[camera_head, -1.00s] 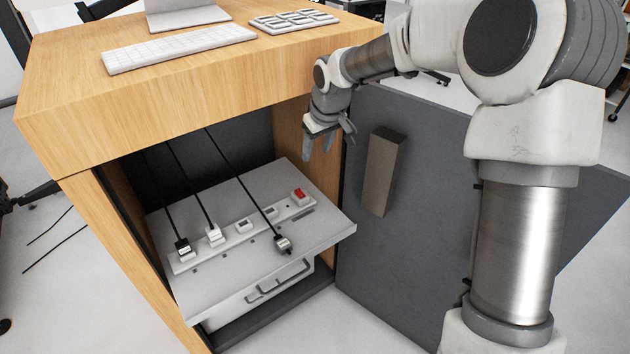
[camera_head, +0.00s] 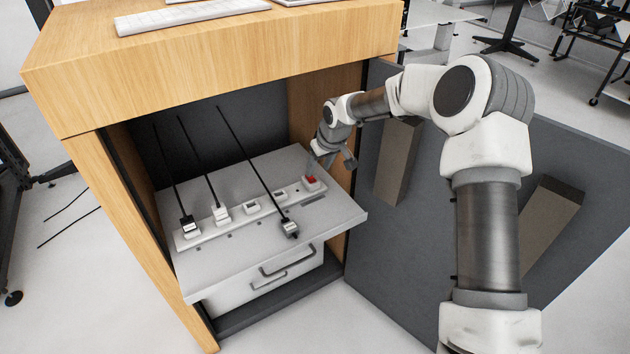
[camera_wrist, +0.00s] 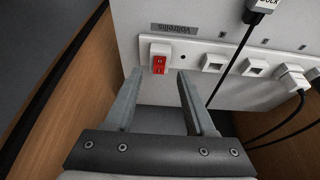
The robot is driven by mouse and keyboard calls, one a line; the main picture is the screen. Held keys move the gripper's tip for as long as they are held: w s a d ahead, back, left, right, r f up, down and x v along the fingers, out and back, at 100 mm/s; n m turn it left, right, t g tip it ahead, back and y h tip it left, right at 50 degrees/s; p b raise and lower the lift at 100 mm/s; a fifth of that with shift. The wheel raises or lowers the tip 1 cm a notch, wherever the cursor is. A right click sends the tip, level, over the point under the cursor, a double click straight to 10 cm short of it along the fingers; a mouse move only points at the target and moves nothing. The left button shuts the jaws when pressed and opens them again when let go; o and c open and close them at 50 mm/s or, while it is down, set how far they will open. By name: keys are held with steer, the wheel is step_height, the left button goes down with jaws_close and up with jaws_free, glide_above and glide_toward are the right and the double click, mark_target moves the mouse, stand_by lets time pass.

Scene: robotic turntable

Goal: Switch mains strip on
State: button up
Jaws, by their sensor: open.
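The white mains strip (camera_head: 262,208) lies along the pulled-out shelf in the cabinet. Its red switch (camera_head: 311,181) is at the right end. In the wrist view the red switch (camera_wrist: 159,60) is just beyond the fingertips, nearer the left finger. My gripper (camera_head: 333,168) is inside the cabinet opening, at the switch end of the strip. In the wrist view my gripper (camera_wrist: 160,77) is open with nothing between its fingers. Whether a finger touches the switch cannot be told. The switch's on or off position is not clear.
The wooden side wall (camera_wrist: 48,120) and open dark door (camera_head: 395,255) stand close to my arm.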

mark_target(313, 181)
steer(key=b+x, duration=0.1)
steer(key=x, duration=0.4)
steer(key=shift+w+a+f, duration=0.15)
steer(key=shift+f, duration=0.2)
jaws_close()
